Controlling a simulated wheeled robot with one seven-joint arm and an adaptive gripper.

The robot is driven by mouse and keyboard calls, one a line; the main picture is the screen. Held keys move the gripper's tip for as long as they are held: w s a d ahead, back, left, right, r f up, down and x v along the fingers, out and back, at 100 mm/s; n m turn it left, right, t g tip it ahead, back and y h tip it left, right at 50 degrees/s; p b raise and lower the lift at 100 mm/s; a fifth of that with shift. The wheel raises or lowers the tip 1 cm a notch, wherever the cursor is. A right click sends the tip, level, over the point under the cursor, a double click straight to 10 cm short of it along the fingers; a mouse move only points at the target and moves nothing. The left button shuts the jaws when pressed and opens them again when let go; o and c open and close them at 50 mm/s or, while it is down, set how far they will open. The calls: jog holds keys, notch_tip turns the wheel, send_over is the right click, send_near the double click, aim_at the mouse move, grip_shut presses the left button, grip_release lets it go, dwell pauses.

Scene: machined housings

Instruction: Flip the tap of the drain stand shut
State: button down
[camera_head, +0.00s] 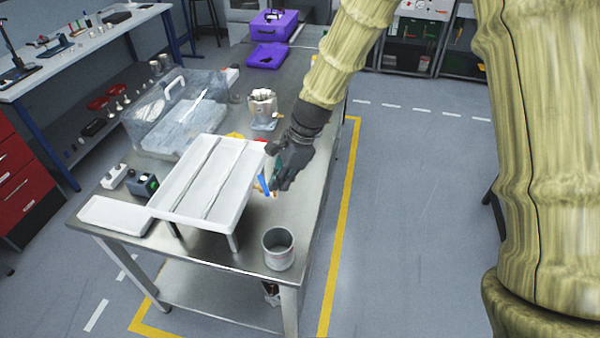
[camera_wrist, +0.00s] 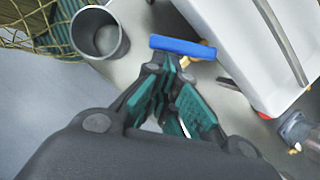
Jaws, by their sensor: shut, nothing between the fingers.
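The drain stand (camera_head: 160,205) is a white sloped tray on legs near the table's front; part of it shows in the wrist view (camera_wrist: 248,48). Its tap has a blue lever (camera_head: 263,185) and brass-coloured body at the tray's right side. In the wrist view the blue lever (camera_wrist: 183,47) lies crosswise just beyond my fingertips, with a bit of brass behind it. My gripper (camera_head: 275,186) is shut and empty, right beside the lever. I cannot tell whether the fingertips touch it. The fingers hide part of the tap body.
A grey cup (camera_head: 278,249) stands at the table's front right corner, also in the wrist view (camera_wrist: 99,34). A clear bin (camera_head: 155,118) and a metal housing (camera_head: 263,107) stand behind the stand. A white tray (camera_head: 112,217) and small boxes lie left.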

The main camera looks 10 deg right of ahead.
jog(key=m, duration=0.1)
jog(key=s+a+m+t+p, duration=0.1)
jog(key=m, duration=0.1)
jog(key=s+a+m+t+p, duration=0.1)
jog(key=m, duration=0.1)
jog(key=shift+a, duration=0.4)
jog(key=shift+p, duration=0.3)
dwell(0.3)
jog(key=s+d+r+b, duration=0.1)
jog(key=s+d+r, duration=0.1)
jog(key=d+r, duration=0.5)
jog(key=shift+s+d+r+b, duration=0.15)
jog(key=shift+s+r+b, duration=0.2)
jog(key=shift+r, duration=0.8)
